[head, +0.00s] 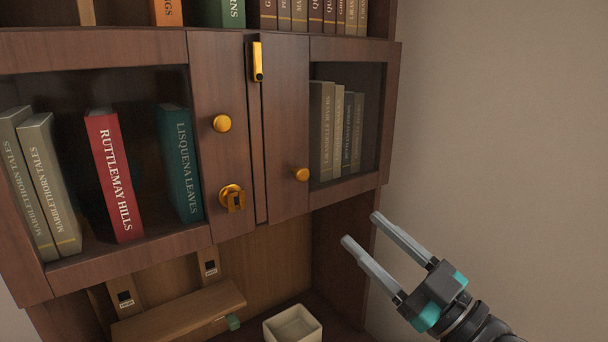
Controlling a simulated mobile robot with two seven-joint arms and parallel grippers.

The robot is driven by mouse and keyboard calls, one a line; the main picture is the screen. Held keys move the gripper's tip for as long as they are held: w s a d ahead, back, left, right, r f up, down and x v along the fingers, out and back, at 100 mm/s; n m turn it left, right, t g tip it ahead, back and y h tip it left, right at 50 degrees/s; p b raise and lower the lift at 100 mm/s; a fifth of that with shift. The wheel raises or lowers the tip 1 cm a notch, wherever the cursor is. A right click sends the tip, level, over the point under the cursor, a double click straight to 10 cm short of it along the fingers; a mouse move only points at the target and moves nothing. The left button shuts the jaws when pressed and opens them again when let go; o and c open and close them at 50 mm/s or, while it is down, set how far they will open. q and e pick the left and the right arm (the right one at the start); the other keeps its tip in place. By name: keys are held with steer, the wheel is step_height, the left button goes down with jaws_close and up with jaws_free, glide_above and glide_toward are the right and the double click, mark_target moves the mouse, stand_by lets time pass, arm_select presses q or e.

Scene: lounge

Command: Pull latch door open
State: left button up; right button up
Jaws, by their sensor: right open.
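The wooden cabinet has a left door (221,75) and a right door (286,120), each with a dark pane, meeting near the middle of the view. Both look shut. A gold latch bar (258,62) stands upright at the top by the seam. A round gold knob (222,123) is on the left door, with a gold turn latch (233,197) below it. Another gold knob (302,174) is on the right door. My right gripper (361,229) is open and empty, to the lower right of that knob and apart from it. My left gripper is not in view.
Books, such as a red one (115,175) and a teal one (179,162), stand behind the panes. More books line the shelf above. A white square bowl (292,325) and a small wooden ledge (180,312) are below. A bare wall (500,120) is at the right.

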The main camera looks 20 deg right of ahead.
mark_target(304, 176)
steer(key=p+x, duration=0.3)
steer(key=x, duration=0.9)
steer(key=shift+a, duration=0.1)
steer(key=shift+p+x, duration=0.4)
steer(key=shift+x, duration=0.55)
steer(key=shift+f, duration=0.2)
jaws_close()
stand_by(0.4)
